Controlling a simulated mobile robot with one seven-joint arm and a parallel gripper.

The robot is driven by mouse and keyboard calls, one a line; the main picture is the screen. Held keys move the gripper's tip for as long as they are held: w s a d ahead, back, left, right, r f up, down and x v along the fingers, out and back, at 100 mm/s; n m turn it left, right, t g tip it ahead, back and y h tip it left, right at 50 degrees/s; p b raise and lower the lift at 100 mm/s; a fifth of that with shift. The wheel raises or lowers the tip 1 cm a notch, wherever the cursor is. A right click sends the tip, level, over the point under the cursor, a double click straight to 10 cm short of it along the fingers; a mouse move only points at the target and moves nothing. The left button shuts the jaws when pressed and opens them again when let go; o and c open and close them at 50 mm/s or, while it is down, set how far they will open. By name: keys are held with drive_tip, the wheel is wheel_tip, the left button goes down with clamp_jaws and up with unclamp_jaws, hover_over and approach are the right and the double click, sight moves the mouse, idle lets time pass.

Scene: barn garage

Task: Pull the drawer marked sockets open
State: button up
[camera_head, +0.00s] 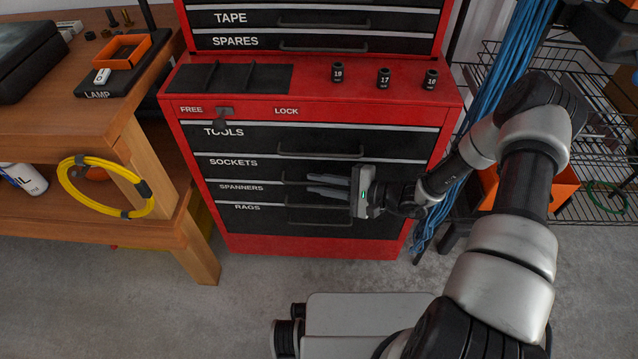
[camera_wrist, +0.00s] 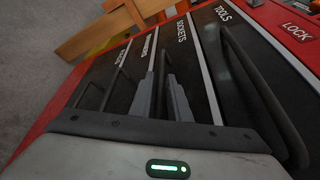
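The red cabinet holds a stack of black drawers. The sockets drawer (camera_head: 233,162) is flush with the front, below the tools drawer (camera_head: 260,133). Its dark bar handle (camera_head: 290,182) is partly hidden by my fingers. My gripper (camera_head: 310,184) is in front of this drawer, coming from the right, with its two fingers apart, one above the other. In the wrist view, the two grey fingers (camera_wrist: 161,75) point at the sockets drawer front, with a dark bar, seemingly its handle, between them. I cannot tell whether they touch it.
The tools handle (camera_head: 320,153) is just above my gripper, the spanners handle (camera_head: 305,205) just below. A lock slider (camera_head: 225,111) sits between FREE and LOCK, nearer FREE. A wooden bench (camera_head: 120,150) stands left; blue cables (camera_head: 500,90) hang right.

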clamp_jaws()
idle(1.3)
